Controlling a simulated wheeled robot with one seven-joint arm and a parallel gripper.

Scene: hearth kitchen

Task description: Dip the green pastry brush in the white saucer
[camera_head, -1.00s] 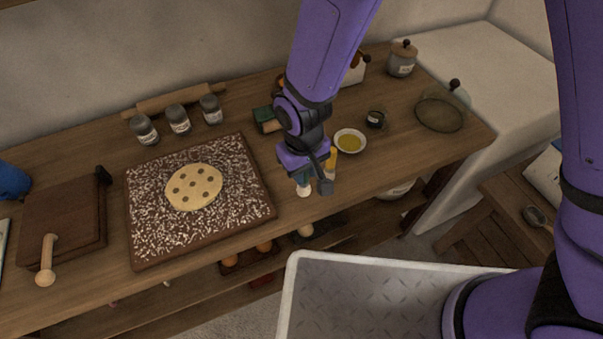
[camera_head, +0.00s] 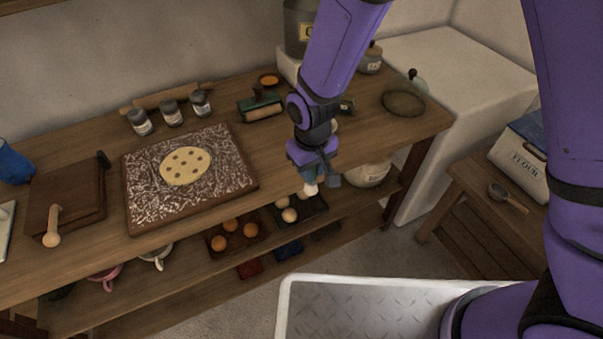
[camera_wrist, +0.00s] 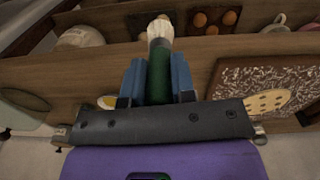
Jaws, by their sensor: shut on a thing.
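My gripper (camera_head: 313,178) is shut on the green pastry brush (camera_wrist: 159,78), whose green handle is between the two blue fingers in the wrist view. Its pale bristles (camera_wrist: 160,28) stick out past the fingertips. In the head view the pale bristle end (camera_head: 311,189) points down by the table's front edge; its height above it is hard to tell. The white saucer (camera_wrist: 106,101) with yellow liquid shows only partly in the wrist view, beside the left finger and partly covered by my gripper. In the head view my arm hides most or all of it.
A floured board (camera_head: 190,207) with round dough (camera_head: 186,166) lies left of my gripper on the wooden table (camera_head: 90,262). A glass lid (camera_head: 404,103) lies at the right end. Eggs (camera_head: 231,226) sit on the shelf below.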

